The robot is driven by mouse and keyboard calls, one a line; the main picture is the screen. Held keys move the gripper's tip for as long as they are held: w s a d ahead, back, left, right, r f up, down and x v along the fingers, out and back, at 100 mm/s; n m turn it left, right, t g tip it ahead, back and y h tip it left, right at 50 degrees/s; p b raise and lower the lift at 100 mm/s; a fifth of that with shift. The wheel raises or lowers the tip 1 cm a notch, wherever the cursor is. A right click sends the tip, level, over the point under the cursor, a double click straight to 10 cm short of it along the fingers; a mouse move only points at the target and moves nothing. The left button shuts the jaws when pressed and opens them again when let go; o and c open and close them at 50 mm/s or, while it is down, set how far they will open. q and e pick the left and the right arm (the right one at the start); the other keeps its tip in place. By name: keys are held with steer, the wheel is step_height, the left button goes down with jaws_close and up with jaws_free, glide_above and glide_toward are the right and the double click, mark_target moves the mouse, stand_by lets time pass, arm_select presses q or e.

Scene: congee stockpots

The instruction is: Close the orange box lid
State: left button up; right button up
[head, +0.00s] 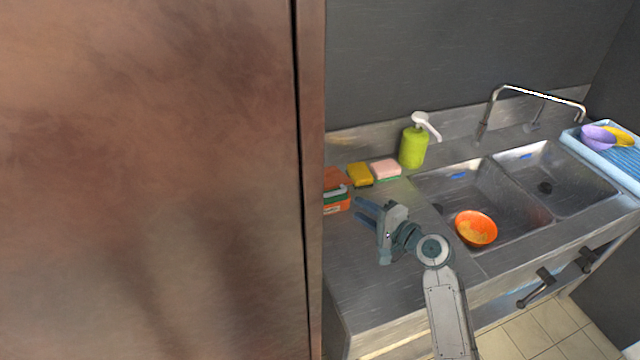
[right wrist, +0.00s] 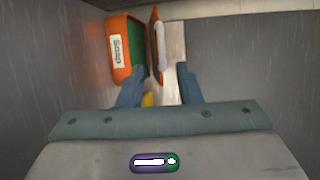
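The orange soap box (head: 337,207) stands on the steel counter, partly cut off by the brown panel in the head view. In the right wrist view the box (right wrist: 122,62) shows a "Soap" label and a green inside. Its lid (right wrist: 153,45) stands open beside the green opening, with a white strip along it. My right gripper (head: 359,209) is open just right of the box. In the right wrist view the gripper's fingers (right wrist: 160,70) are spread, with the lid's near end appearing between the tips; I cannot tell whether they touch. My left gripper is not in view.
A large brown panel (head: 150,180) fills the left of the head view. Yellow (head: 360,174) and pink (head: 385,168) sponges and a green soap bottle (head: 413,148) stand behind. The sink (head: 480,185) holds an orange bowl (head: 476,228). The front counter (head: 370,290) is clear.

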mark_target(336, 194)
steer(key=p+x, duration=0.3)
steer(key=x, duration=0.7)
steer(key=shift+w+r, duration=0.1)
steer(key=shift+r, duration=0.05)
steer(key=shift+a, duration=0.1)
jaws_close()
